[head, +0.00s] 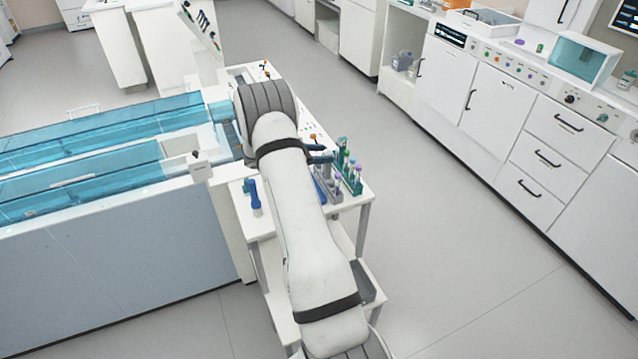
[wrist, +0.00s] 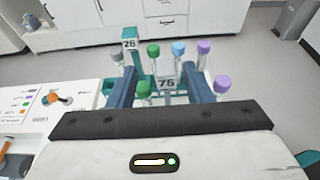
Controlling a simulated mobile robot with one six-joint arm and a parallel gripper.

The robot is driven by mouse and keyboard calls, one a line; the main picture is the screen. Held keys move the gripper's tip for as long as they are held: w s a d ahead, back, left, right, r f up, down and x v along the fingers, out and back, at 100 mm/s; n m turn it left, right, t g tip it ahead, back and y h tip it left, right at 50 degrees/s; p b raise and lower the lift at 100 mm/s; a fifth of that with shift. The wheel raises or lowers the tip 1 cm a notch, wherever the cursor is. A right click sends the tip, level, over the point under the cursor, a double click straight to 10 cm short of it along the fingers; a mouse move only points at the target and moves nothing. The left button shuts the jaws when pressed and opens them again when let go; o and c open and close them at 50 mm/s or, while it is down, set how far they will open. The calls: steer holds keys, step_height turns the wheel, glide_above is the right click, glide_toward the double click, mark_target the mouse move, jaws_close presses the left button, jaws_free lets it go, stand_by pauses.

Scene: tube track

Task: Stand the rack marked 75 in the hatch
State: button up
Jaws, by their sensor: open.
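The rack marked 75 (wrist: 167,84) is teal with a pale number plate. It holds several upright tubes with green, blue and purple caps. My gripper (wrist: 161,90) is open, with one blue finger at the left and one at the right of the plate in the wrist view. I cannot tell whether either finger touches the rack. A second rack marked 26 (wrist: 129,44) stands just behind it, to the left. In the head view capped tubes show at the right side of my arm, but the numbers are not readable there. I cannot make out which opening is the hatch.
The racks stand on a narrow white bench (head: 262,222). A blue object (head: 252,194) stands on its left part. The track with clear blue covers (head: 90,170) runs off to the left. White cabinets (head: 500,110) line the right, with open floor (head: 450,220) between.

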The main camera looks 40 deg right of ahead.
mark_target(332, 153)
steer(key=p+x, duration=0.1)
steer(key=x, duration=0.3)
steer(key=shift+d, duration=0.1)
steer(key=shift+s, duration=0.1)
jaws_close()
stand_by(0.3)
